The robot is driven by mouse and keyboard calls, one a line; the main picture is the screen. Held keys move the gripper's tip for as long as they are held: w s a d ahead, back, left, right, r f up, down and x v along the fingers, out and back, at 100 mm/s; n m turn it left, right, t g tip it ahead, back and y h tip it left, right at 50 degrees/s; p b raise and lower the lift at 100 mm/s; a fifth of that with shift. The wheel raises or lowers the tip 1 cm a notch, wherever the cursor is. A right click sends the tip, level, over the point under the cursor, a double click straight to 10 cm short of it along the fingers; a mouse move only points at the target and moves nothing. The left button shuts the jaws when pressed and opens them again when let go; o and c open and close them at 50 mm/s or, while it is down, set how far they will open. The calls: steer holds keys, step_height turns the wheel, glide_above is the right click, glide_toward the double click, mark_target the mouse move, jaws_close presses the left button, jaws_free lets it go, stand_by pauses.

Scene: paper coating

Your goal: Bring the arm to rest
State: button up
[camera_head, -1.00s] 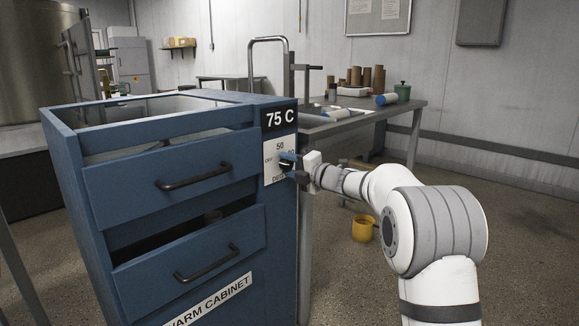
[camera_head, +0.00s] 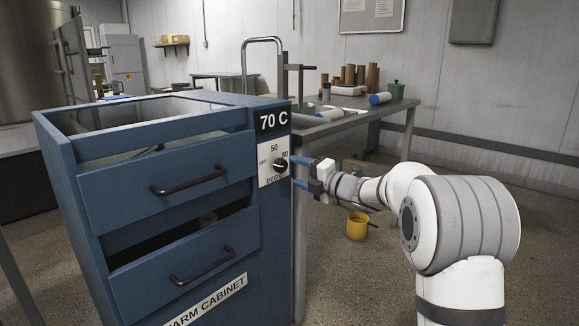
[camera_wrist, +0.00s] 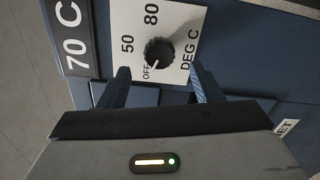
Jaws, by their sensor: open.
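My gripper (camera_head: 302,173) is open and empty, just right of the warm cabinet's control panel in the head view. In the wrist view my gripper's two blue fingers (camera_wrist: 158,82) are spread, with the black knob (camera_wrist: 158,52) seen beyond and between them. The knob also shows in the head view (camera_head: 281,165) on a white dial plate marked OFF, 50 and 80. The fingers appear clear of the knob. The display above the dial (camera_head: 273,121) reads 70 C.
A grey bench (camera_head: 340,124) behind holds brown rolls (camera_head: 361,76) and a blue-ended roll (camera_head: 380,98).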

steer(key=shift+v, duration=0.8)
steer(key=s+d+r+m+t+h+p, duration=0.4)
steer(key=d+r+m+h+p, duration=0.65)
steer(key=r+m+p, duration=0.35)
steer(key=s+d+r+m+g+h+p, duration=0.2)
steer(key=s+d+r+m+p, duration=0.15)
steer(key=s+p, duration=0.2)
steer(key=s+d+r+m+g+h+p, duration=0.25)
steer(key=s+d+m+p, duration=0.2)
steer(key=s, duration=0.25)
steer(key=s+a+r+m+g+p, duration=0.1)
steer(key=s+m+g+p, duration=0.7)
steer(key=s, duration=1.8)
steer(key=a+p, duration=0.1)
steer(key=p, duration=0.3)
steer(key=shift+m+y, duration=0.4)
